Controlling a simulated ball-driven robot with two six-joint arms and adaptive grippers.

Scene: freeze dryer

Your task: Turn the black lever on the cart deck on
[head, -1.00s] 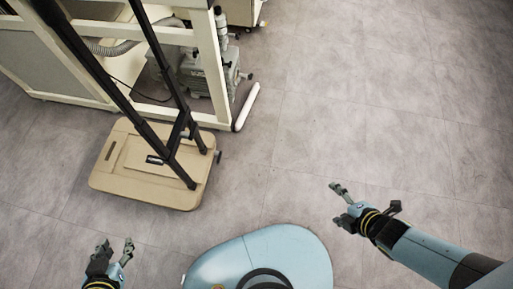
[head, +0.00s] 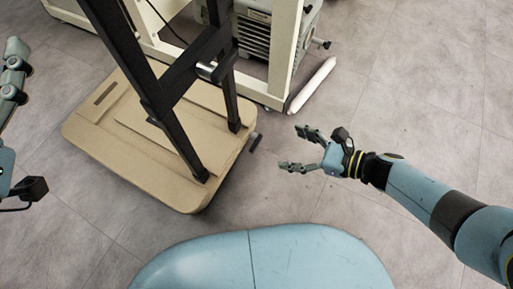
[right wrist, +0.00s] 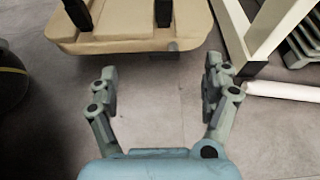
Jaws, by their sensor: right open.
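The tan cart deck (head: 182,187) stands low on the floor at left centre in the head view, with black uprights rising from it. A small dark lever-like piece (head: 255,142) sticks out at the deck's right edge. In the right wrist view, the deck (right wrist: 125,42) is at the top, with a short grey nub (right wrist: 173,46) at its near edge. My right gripper (head: 291,148) is open and empty, just right of the dark piece and apart from it. Its fingers (right wrist: 160,70) spread below the nub. My left gripper (head: 15,75) shows only partly at the left edge.
A cream frame (head: 284,55) with a grey pump (head: 258,35) stands behind the cart. A white foot bar (head: 312,86) lies on the floor right of it. The cart's black uprights (head: 165,90) rise close to the camera.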

